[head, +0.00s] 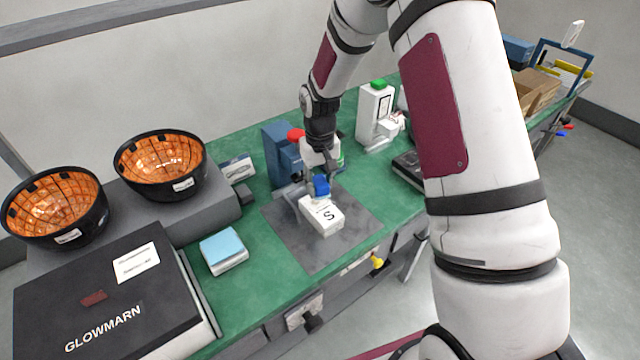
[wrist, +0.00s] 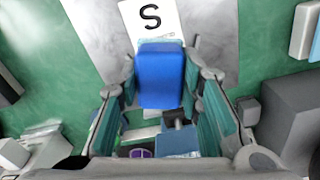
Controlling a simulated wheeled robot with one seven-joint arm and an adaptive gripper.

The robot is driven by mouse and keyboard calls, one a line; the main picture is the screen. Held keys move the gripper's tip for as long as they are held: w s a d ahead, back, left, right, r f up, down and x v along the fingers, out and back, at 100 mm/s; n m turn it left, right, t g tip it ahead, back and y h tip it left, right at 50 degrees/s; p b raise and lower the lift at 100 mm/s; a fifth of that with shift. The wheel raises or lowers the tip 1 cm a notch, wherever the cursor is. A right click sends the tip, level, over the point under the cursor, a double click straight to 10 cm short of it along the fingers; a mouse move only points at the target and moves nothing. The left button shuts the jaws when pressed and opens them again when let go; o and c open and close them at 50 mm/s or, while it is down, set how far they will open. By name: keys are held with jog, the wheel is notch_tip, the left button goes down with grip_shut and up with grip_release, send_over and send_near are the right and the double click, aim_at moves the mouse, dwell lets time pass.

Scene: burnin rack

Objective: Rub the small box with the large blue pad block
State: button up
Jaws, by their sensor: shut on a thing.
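The small box (head: 325,217) is white with a black S on top and lies on the grey mat (head: 294,245). In the wrist view its S face (wrist: 151,20) shows at the top. The large blue pad block (head: 321,186) is between the fingers of my gripper (head: 318,180), at the box's far end. In the wrist view my gripper (wrist: 160,92) is shut on the blue block (wrist: 161,76), which covers the near part of the box. Whether the block touches the box is hard to tell.
A pad with a light blue top (head: 223,248) sits left of the mat. Two orange-lined bowls (head: 160,165) stand on a grey step. A black GLOWMARN case (head: 105,300) is at front left. A blue device (head: 282,155) and white device (head: 375,115) stand behind.

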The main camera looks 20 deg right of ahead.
jog(key=shift+r, duration=0.15)
jog(key=shift+r+p, duration=0.35)
jog(key=shift+r, duration=1.05)
jog(key=shift+a, duration=0.15)
